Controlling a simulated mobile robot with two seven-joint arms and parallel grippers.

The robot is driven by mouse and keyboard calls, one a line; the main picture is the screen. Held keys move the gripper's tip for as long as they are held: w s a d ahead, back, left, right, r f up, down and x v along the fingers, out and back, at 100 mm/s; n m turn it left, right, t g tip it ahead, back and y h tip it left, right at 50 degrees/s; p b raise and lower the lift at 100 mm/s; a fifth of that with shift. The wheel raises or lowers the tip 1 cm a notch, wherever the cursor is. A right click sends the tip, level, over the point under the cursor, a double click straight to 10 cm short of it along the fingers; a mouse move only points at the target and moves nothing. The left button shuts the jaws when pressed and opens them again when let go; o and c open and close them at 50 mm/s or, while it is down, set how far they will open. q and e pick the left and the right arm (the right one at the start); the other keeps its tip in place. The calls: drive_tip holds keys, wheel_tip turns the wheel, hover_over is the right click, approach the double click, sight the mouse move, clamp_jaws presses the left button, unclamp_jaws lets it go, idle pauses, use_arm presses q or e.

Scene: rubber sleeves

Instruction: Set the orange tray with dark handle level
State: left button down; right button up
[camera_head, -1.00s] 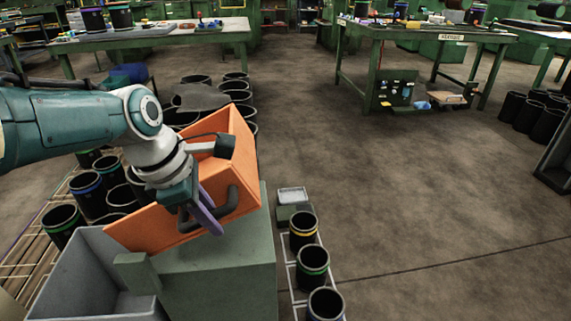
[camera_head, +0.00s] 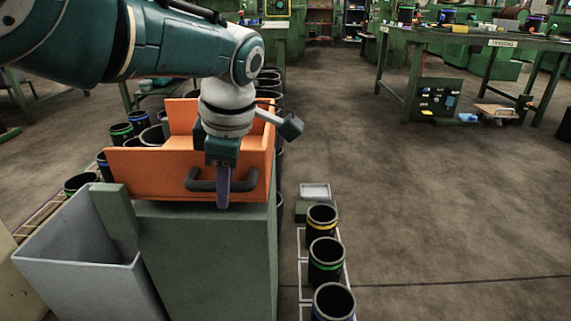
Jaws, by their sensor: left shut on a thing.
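My left gripper (camera_head: 222,188) comes down from above and is shut on the handle. The gripper and wrist hide part of the tray's front and inside. My right gripper is not in view.
A green stand (camera_head: 210,255) fills the near middle, with a grey bin (camera_head: 85,260) at its left. Black sleeves with coloured bands, such as one with a yellow band (camera_head: 321,221), stand on the right. Open floor (camera_head: 440,220) lies further right.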

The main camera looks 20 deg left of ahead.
use_arm(q)
drive_tip(key=shift+s+f, duration=0.1)
drive_tip(key=shift+f, duration=0.2)
drive_tip(key=c, duration=0.8)
unclamp_jaws()
drive_tip(key=shift+o, duration=0.2)
drive_tip(key=shift+r, duration=0.1)
drive_tip(key=shift+r, duration=0.1)
drive_tip(key=p+v, duration=0.9)
drive_tip(key=p, duration=0.3)
drive_tip(key=shift+r, duration=0.35)
drive_tip(key=shift+d, duration=0.15)
